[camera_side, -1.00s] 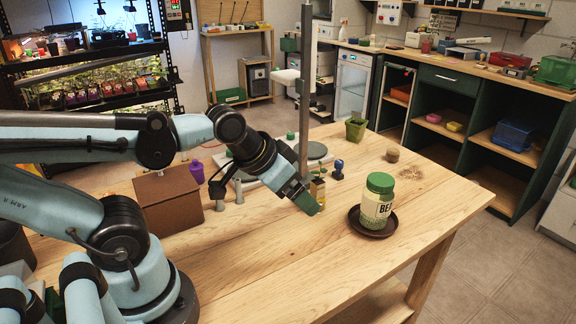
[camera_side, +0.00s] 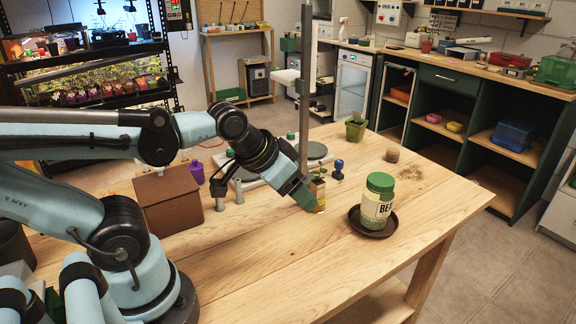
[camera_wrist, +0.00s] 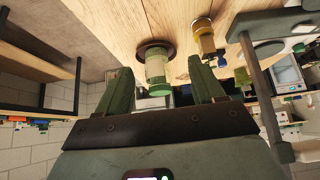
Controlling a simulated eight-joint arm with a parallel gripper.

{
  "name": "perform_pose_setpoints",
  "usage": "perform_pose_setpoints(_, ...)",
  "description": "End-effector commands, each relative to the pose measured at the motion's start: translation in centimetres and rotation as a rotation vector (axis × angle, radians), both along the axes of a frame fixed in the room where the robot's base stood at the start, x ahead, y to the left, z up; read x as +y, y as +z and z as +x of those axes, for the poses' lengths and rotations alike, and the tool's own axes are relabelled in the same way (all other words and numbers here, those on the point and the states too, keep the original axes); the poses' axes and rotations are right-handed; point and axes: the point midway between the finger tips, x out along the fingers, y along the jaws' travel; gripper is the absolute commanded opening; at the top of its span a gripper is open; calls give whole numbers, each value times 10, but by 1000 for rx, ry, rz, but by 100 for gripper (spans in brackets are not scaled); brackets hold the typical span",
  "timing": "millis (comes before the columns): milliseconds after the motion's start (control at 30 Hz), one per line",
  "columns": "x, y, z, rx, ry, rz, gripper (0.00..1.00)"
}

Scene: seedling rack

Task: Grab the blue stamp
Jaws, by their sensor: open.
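The blue stamp (camera_side: 338,169) stands upright on the wooden table in the side view, right of the grey post and behind a small amber bottle (camera_side: 320,193). My gripper (camera_side: 308,200) is low over the table, in front of and left of the stamp and apart from it. It partly covers the bottle. In the wrist view my gripper (camera_wrist: 163,82) has its two green fingers spread wide, with nothing held between them. The stamp is hard to make out there, near the amber bottle (camera_wrist: 203,38).
A green-lidded jar (camera_side: 378,200) stands on a dark saucer (camera_side: 358,225) to the right. A grey post (camera_side: 304,100) rises close behind my gripper. A brown box (camera_side: 170,200), purple bottle (camera_side: 196,172), potted plant (camera_side: 355,130) and brown ball (camera_side: 392,155) stand around. The front table is clear.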

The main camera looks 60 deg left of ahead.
Motion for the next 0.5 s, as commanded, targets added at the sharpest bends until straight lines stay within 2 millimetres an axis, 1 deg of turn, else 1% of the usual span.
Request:
perform_pose_setpoints(167,9,19,26,31,22,3,68)
perform_pose_setpoints(300,23,34,59,71,46,4,68)
perform_pose_setpoints(500,46,43,108,128,78,4,68)
